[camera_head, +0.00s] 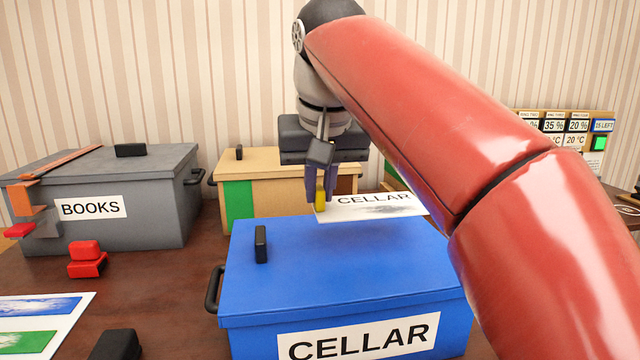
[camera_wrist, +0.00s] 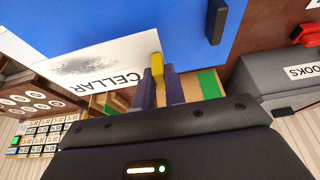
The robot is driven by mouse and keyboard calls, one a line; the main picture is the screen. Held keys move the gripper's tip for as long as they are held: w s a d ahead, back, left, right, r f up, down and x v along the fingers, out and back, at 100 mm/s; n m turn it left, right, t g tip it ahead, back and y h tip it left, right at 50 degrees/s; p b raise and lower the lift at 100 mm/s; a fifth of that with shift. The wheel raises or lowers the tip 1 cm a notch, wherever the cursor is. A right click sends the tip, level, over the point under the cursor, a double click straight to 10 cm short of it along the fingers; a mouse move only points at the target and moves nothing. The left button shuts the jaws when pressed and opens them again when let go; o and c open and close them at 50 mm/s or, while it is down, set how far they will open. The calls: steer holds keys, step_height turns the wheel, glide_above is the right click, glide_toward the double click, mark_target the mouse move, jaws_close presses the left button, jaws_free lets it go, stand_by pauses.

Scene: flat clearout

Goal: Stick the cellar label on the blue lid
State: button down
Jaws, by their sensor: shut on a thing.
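My gripper (camera_head: 320,192) is shut on the yellow tab of a white label and holds it over the back part of the blue lid. The cellar label (camera_head: 372,211) reads "CELLAR" and has a grey smudge; my arm covers its right end. It also shows in the wrist view (camera_wrist: 90,66), held at one edge by the fingers (camera_wrist: 160,82). The blue lid (camera_head: 330,262) is closed on a blue box, with a black handle near its left side. The box front carries another "CELLAR" label (camera_head: 358,338). I cannot tell the exact gap between label and lid.
A grey box (camera_head: 110,225) marked "BOOKS" stands at the left, with red blocks (camera_head: 86,259) before it. A cardboard-coloured box (camera_head: 240,193) with a green stripe stands behind the blue one. A sheet with coloured strips (camera_head: 42,325) lies front left. A display board (camera_head: 575,130) stands back right.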

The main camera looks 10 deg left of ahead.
mark_target(321, 212)
steer(key=shift+f+b, duration=1.6)
steer(key=shift+f, duration=0.85)
steer(key=shift+p, duration=0.65)
steer(key=shift+f+b, duration=0.6)
steer(key=shift+f, duration=0.2)
steer(key=c, duration=1.4)
jaws_free()
steer(key=shift+r, duration=0.15)
